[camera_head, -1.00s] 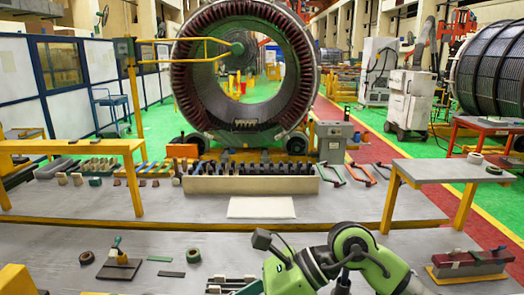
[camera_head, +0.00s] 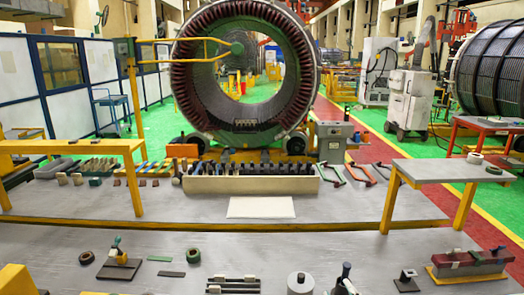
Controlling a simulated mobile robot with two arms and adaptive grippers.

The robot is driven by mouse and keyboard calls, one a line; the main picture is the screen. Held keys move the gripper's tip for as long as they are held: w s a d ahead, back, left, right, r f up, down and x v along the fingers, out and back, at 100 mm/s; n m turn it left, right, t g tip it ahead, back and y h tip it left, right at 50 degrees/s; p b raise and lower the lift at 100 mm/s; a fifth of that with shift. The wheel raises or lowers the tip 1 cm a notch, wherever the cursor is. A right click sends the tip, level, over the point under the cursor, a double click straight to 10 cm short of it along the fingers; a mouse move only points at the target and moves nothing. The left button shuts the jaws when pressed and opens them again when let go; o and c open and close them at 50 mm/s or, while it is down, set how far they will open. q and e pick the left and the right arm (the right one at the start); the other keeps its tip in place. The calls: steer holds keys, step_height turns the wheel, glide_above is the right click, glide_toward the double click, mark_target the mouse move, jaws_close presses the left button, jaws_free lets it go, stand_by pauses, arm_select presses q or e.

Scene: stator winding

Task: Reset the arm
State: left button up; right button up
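Neither of my arms nor their grippers shows in the head view now. The front workbench (camera_head: 390,255) lies fully in sight, with no arm over it. The large stator ring (camera_head: 190,85) stands upright behind the benches.
The front bench holds a tool on a dark plate (camera_head: 119,267), a green ring (camera_head: 193,255), dark rails (camera_head: 233,284), a grey cylinder (camera_head: 300,284), a dark upright tool (camera_head: 345,279), a small block stand (camera_head: 406,281) and a red-topped vise (camera_head: 469,262). A side table (camera_head: 440,170) stands right.

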steer(key=s+d+f+m+g, duration=0.25)
steer(key=s+f+g, duration=0.35)
steer(key=s+f, duration=0.5)
steer(key=s+d+f+m+g, duration=0.1)
steer(key=s+f+m+g, duration=0.2)
steer(key=s+f+g, duration=0.6)
steer(key=s+f+t+b, duration=0.1)
steer(key=s+f+b, duration=0.25)
steer(key=f, duration=1.45)
steer(key=s+f+t+b, duration=0.1)
steer(key=s+f+b, duration=0.3)
steer(key=f, duration=1.3)
steer(key=s+d+f+g+b, duration=0.1)
steer(key=s+d+f+b, duration=0.1)
steer(key=s+f, duration=1.5)
step_height(320, 180, down, 2)
steer(key=shift+d+f+n+g+b, duration=0.25)
steer(key=shift+d+n+b, duration=0.2)
steer(key=shift+b, duration=0.3)
